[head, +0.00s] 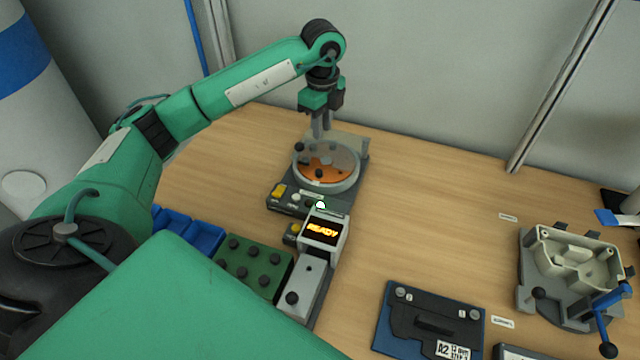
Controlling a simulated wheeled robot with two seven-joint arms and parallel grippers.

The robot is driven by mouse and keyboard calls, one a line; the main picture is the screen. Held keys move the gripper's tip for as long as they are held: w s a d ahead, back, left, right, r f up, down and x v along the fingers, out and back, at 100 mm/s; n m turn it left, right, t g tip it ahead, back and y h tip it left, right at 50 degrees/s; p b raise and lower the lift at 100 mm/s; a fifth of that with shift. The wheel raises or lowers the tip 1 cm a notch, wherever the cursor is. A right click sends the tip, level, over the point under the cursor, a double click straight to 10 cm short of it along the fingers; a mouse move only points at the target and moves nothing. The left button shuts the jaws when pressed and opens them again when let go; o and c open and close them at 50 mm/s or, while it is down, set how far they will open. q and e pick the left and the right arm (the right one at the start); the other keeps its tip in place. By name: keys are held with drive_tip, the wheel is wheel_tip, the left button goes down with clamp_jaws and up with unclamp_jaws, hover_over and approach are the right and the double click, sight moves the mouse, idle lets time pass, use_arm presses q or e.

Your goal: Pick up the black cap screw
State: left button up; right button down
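My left gripper (321,132) points down over a round clear-rimmed dish (343,186) with an orange floor. Its two grey fingers are close together and small, so I cannot tell whether they are open or shut. Small dark round pieces lie in the dish, one of them a black cap screw (319,174) below the fingers. Another dark round piece (299,147) shows at the dish's left rim. No screw is clearly seen between the fingers. My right gripper is not in view.
A green block (262,285) with several black knobs and blue bins (190,232) lie left. A blue plate (390,335) and a grey fixture with a blue lever (545,285) stand right. Bare table lies between.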

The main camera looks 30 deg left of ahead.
use_arm(q)
drive_tip(key=f, duration=0.1)
drive_tip(key=p, duration=0.2)
hover_over(319, 171)
drive_tip(key=f, duration=0.8)
drive_tip(key=shift+d, duration=0.3)
drive_tip(key=shift+a+f+p, duration=0.1)
drive_tip(key=shift+f+p, duration=0.45)
drive_tip(key=shift+p, duration=0.05)
drive_tip(key=f, duration=0.1)
drive_tip(key=f+p, duration=0.1)
drive_tip(key=f, duration=0.1)
drive_tip(key=shift+s+a+f, duration=0.1)
drive_tip(key=shift+a+f, duration=0.1)
drive_tip(key=shift+f, duration=0.4)
clamp_jaws()
